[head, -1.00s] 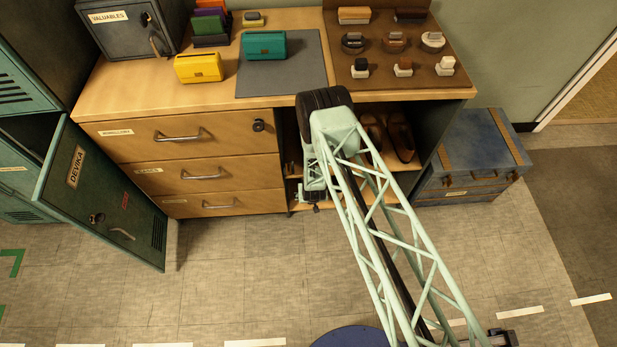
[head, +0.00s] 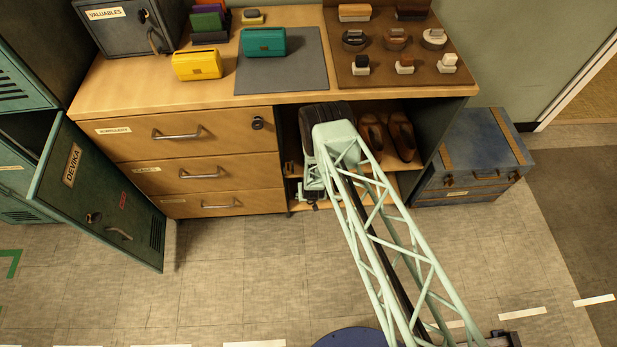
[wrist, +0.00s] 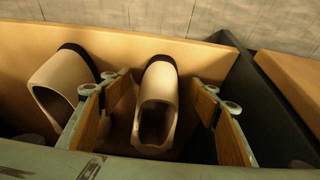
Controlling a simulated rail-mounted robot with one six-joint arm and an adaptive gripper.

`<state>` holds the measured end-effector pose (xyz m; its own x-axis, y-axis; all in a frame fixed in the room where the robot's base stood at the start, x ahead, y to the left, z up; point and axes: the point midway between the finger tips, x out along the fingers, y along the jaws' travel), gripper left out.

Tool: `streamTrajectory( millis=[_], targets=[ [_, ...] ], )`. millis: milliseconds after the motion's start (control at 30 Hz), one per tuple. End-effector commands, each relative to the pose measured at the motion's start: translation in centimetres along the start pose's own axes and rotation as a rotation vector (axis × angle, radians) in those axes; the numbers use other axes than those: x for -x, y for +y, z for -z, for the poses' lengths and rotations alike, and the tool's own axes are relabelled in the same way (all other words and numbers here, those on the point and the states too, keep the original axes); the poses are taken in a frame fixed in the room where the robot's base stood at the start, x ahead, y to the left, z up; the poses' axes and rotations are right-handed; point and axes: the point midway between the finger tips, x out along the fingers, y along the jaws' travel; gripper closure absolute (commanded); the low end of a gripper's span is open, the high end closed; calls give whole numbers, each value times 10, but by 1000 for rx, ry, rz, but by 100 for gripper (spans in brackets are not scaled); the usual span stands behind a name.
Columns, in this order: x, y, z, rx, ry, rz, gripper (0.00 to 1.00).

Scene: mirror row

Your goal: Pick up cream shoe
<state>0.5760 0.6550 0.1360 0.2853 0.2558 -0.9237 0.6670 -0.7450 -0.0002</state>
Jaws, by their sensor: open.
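In the wrist view a cream shoe (wrist: 158,88) with a dark opening edge lies between the two wood-padded fingers of my gripper (wrist: 160,95). The fingers are open, one on each side of it, with a visible gap on at least the right side. A second cream shoe (wrist: 62,88) lies to the left, outside the left finger. In the head view my gripper (head: 308,194) is partly seen at the cabinet's open shelf bay, below my arm. The cream shoes are hidden there.
Brown shoes (head: 401,138) stand on the upper shelf of the open bay. Drawers (head: 205,173) flank it on the left and a blue trunk (head: 475,160) stands at the right. A dark side panel (wrist: 250,105) is close to the right finger in the wrist view.

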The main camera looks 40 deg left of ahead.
Motion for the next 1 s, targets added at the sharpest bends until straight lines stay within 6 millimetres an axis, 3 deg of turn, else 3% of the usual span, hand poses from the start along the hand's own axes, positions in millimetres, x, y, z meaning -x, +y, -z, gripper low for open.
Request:
streamTrajectory(
  millis=[300,667,1000],
  targets=[
    [0,0,0,0,0,0,44],
    [0,0,0,0,0,0,76],
    [2,0,1,0,0,0,76]
  ],
)
